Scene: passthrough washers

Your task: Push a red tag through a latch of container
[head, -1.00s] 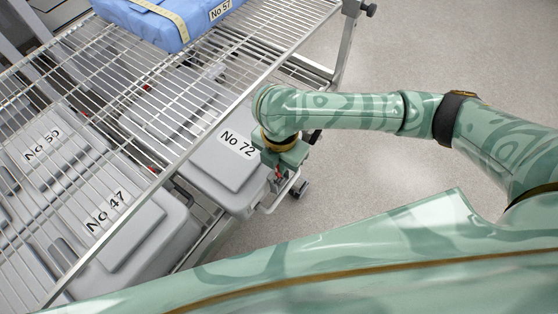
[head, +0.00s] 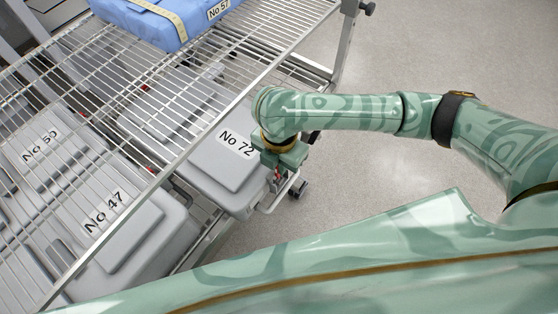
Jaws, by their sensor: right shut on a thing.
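The grey container No 72 (head: 222,178) sits on the lower shelf of the wire rack, its right end near the rack's edge. My right gripper (head: 279,176) is at that right end, pointing down beside the container, and is shut on a small red tag (head: 277,172). The tag is mostly hidden by the gripper. The latch is not clearly visible; I cannot tell whether the tag is in it. My left gripper is not in view.
The wire shelf (head: 112,78) lies above the containers. Grey containers No 47 (head: 130,232) and No 50 (head: 62,160) stand to the left. A blue wrapped container No 57 (head: 178,22) is on the top shelf. Open floor (head: 400,200) lies to the right.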

